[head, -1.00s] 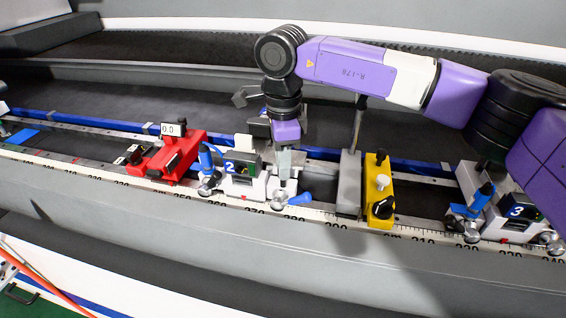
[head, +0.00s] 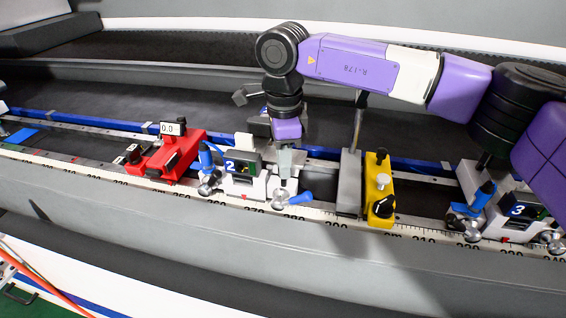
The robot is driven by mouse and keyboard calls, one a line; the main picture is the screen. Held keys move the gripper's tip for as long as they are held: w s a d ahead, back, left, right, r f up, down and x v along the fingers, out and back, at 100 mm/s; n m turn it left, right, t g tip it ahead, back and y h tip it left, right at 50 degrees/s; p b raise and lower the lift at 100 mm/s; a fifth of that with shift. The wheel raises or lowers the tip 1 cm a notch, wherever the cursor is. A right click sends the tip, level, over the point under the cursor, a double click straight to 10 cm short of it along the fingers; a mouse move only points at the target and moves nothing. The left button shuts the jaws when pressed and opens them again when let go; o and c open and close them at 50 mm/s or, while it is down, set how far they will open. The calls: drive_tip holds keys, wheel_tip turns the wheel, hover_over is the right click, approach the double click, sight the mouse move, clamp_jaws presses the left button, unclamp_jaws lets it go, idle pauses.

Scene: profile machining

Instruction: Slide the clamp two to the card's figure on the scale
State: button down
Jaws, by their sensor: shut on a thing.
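Clamp two (head: 240,182) is a white and grey block marked "2" on a dark plate, with a blue handle on its left. It sits on the rail in the middle of the head view. The fingertips are partly hidden. The card is not recognisable in this view.
A red block (head: 172,155) with a display reading about 0.0 stands close left of clamp two. A grey upright stop (head: 348,184) and a yellow block (head: 379,190) with black knobs stand to its right. Clamp three (head: 505,212) is at far right.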

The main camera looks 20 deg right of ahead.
drive_tip(key=c, duration=1.2)
unclamp_jaws()
drive_tip(key=shift+c, duration=0.2)
drive_tip(key=shift+r+b, duration=0.5)
drive_tip(key=shift+r, duration=3.45)
